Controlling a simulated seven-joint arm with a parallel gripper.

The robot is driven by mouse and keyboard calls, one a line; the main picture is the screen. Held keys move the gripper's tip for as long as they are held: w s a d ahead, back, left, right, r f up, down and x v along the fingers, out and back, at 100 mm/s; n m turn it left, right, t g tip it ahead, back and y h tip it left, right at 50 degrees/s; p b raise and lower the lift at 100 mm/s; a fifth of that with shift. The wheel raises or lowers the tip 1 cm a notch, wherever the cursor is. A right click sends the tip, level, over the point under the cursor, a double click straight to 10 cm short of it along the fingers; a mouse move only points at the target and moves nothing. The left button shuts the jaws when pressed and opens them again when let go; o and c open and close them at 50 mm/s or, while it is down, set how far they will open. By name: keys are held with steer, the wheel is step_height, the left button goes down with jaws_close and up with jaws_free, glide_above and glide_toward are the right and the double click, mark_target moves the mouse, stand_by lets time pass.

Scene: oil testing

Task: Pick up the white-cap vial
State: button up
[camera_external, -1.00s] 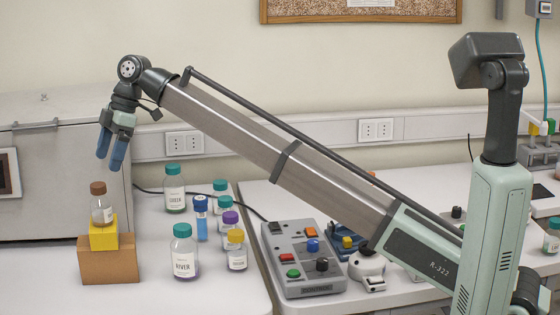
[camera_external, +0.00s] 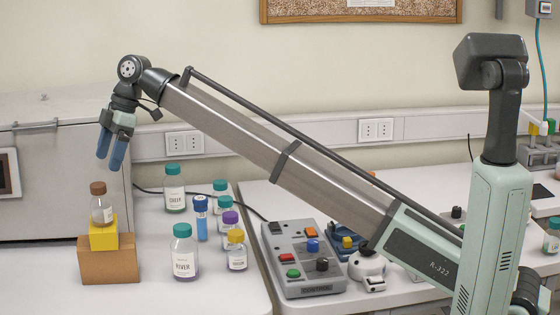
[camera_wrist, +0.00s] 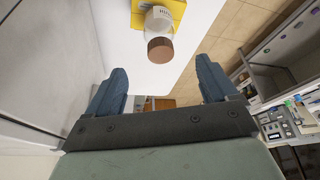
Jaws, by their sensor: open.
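My gripper (camera_external: 110,160) hangs at the left, pointing down, with its two blue fingers apart and empty. In the wrist view its fingers (camera_wrist: 161,75) stand wide apart. I see no vial with a clearly white cap. A clear vial with a brown cap (camera_external: 102,212) stands upright on a yellow block (camera_external: 103,238), below my gripper and apart from it. The wrist view shows this brown-cap vial (camera_wrist: 160,48) ahead of the fingers, near the top edge. Vials with teal caps (camera_external: 184,260), a purple cap (camera_external: 230,235) and a yellow cap (camera_external: 237,256) stand further right.
The yellow block rests on a wooden block (camera_external: 108,264). A blue-capped tube (camera_external: 201,222) stands among the vials. A grey metal cabinet (camera_external: 60,170) stands at the left. A control box (camera_external: 305,262) with coloured buttons lies right of the vials.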

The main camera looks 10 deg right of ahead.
steer(key=c, duration=0.4)
steer(key=w+d+m+t, duration=0.2)
steer(key=w+d+m, duration=0.2)
steer(key=w+d, duration=1.95)
steer(key=w+d+f+m, duration=0.1)
steer(key=w+d, duration=0.1)
steer(key=d, duration=0.5)
steer(key=w+d+f+m, duration=0.1)
steer(key=w+d+f, duration=0.1)
steer(key=d, duration=0.6)
steer(key=m+t+h, duration=0.2)
steer(key=m+t, duration=0.1)
steer(key=m, duration=0.8)
glide_above(354, 187)
steer(key=s+d, duration=0.3)
steer(key=shift+f, duration=6.35)
steer(key=shift+t, duration=0.3)
steer(key=shift+a+x, duration=0.15)
steer(key=shift+x, duration=3.2)
steer(key=shift+a+x, duration=0.1)
steer(key=shift+x, duration=3.2)
